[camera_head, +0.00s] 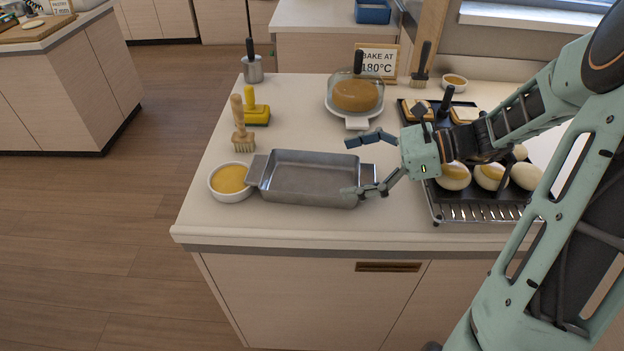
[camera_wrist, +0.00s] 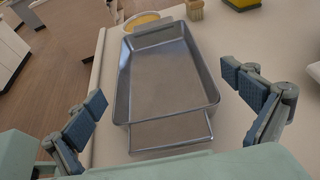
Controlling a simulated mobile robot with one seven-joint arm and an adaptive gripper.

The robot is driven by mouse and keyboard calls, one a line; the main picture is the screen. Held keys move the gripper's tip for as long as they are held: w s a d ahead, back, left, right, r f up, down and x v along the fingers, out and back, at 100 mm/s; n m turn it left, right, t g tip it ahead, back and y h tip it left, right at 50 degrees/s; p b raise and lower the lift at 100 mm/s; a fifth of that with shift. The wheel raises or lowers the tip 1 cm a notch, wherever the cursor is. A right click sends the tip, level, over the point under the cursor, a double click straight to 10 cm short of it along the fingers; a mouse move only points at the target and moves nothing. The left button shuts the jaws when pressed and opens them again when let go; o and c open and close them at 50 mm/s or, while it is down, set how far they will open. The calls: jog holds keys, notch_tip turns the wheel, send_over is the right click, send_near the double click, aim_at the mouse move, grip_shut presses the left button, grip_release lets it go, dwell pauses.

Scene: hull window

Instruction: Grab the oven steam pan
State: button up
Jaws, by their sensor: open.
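The oven steam pan (camera_head: 310,180) is a rectangular grey metal pan with a handle at each short end. It lies empty and flat on the counter in the head view, left of my gripper (camera_head: 350,166). My gripper is open, with its fingers spread at the pan's right end. In the wrist view the pan (camera_wrist: 165,82) points away from me, and its near handle lies between the spread fingers of my gripper (camera_wrist: 172,118). I see no clear contact between the fingers and the pan.
A bowl of yellow liquid (camera_head: 230,181) stands close to the pan's left handle. A brush (camera_head: 241,128) and a yellow-handled tool (camera_head: 256,110) stand behind it. A covered cake (camera_head: 355,95) is at the back. A rack with dough buns (camera_head: 489,176) is at the right. The counter's front strip (camera_head: 300,225) is clear.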

aim_at(318, 184)
jog(key=x, duration=0.6)
jog(key=shift+s+a+f+b, duration=0.1)
jog(key=shift+a+b, duration=0.1)
jog(key=shift+b, duration=0.15)
jog(key=shift+c, duration=0.3)
jog(key=c, duration=1.3)
